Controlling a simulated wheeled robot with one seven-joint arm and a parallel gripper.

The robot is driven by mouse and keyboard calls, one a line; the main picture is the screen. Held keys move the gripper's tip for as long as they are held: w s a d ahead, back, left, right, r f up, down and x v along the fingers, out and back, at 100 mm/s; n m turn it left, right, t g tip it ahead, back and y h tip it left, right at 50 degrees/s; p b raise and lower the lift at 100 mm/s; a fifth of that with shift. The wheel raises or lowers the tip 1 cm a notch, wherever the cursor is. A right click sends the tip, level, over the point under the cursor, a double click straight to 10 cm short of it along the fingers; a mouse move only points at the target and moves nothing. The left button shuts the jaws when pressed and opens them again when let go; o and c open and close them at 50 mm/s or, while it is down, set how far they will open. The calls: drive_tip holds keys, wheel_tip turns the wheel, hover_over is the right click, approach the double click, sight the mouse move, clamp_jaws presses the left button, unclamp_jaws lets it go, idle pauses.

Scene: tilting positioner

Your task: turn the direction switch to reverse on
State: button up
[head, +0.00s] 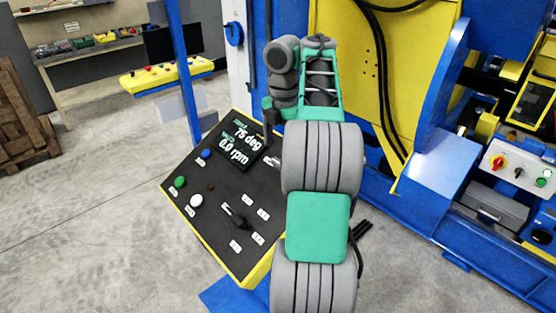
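The sloped black control panel (215,225) with yellow edges stands left of my arm. A black rotary switch with a pointer handle (236,216) sits on its lower part, with several small white labels around it. The labels are too small to read, so I cannot tell for sure that this is the direction switch. My gripper (268,148) points down over the panel's upper right, beside the display and apart from the black switch. Its fingers are dark and small, and I cannot tell if they are open. My arm hides the panel's right side.
The display (240,143) reads 75 deg and 0.0 rpm. Blue (206,153), green (180,181) and white (196,200) buttons are on the panel's left. The blue and yellow machine (440,130) stands behind and right. A blue post (184,70) rises behind the panel. Floor at left is clear.

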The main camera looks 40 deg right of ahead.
wheel_tip(320, 180, down, 6)
drive_tip(key=b, duration=0.4)
drive_tip(key=shift+c, duration=0.5)
drive_tip(key=c, duration=1.3)
